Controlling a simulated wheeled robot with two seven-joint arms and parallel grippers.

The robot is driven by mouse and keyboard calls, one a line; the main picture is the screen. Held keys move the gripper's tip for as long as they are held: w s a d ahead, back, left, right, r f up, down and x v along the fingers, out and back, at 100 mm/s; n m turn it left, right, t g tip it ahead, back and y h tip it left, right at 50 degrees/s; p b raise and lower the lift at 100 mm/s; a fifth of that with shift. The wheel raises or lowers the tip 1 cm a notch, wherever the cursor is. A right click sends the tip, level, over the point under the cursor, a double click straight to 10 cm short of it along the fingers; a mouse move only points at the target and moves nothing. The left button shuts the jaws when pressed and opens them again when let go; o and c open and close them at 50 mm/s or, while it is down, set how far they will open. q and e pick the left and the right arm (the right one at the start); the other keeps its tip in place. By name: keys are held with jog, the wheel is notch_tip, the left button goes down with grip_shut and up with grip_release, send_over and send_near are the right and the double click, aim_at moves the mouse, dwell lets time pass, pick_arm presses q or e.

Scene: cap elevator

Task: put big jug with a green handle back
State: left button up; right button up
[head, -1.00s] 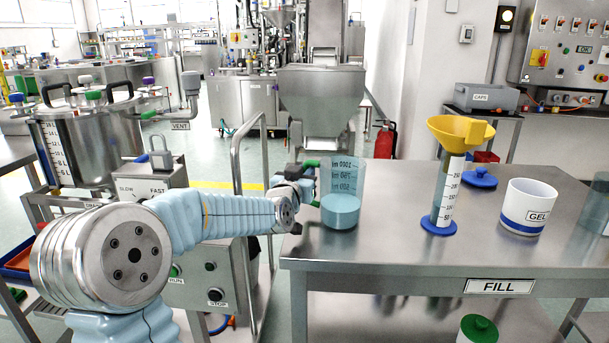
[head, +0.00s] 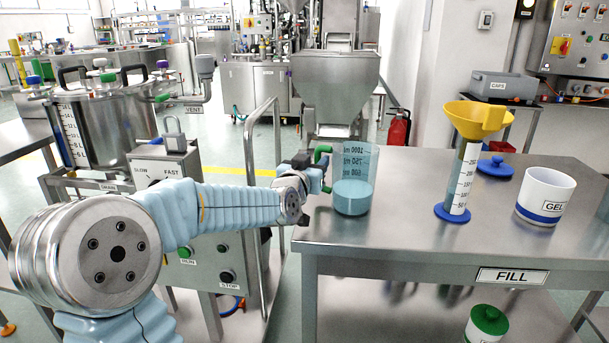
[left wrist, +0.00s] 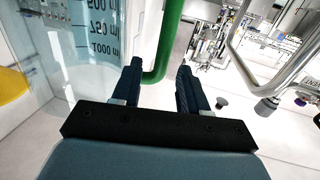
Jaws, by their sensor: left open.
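The big clear jug (head: 353,170) with blue liquid in its lower part stands upright near the left end of the steel table. Its green handle (head: 323,152) faces left, towards my left arm. My left gripper (head: 318,178) is at the handle, low on the jug's left side. In the left wrist view my open gripper (left wrist: 159,72) has its two fingers on either side of the green handle (left wrist: 168,40), with a gap on the right. The jug's marked wall (left wrist: 85,30) is just left of the fingers. My right gripper is not in view.
Right of the jug are a graduated cylinder (head: 461,178) with a yellow funnel (head: 476,118), a blue lid (head: 496,166) and a GEL pot (head: 545,195). A FILL label (head: 512,276) marks the table's front edge. A metal rail (head: 262,180) stands behind my left arm.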

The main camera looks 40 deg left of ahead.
pick_arm(q)
jog(key=b+v, duration=0.1)
jog(key=v, duration=0.7)
jog(key=shift+s, duration=0.3)
jog(key=shift+d+f, duration=0.1)
jog(key=shift+d, duration=0.05)
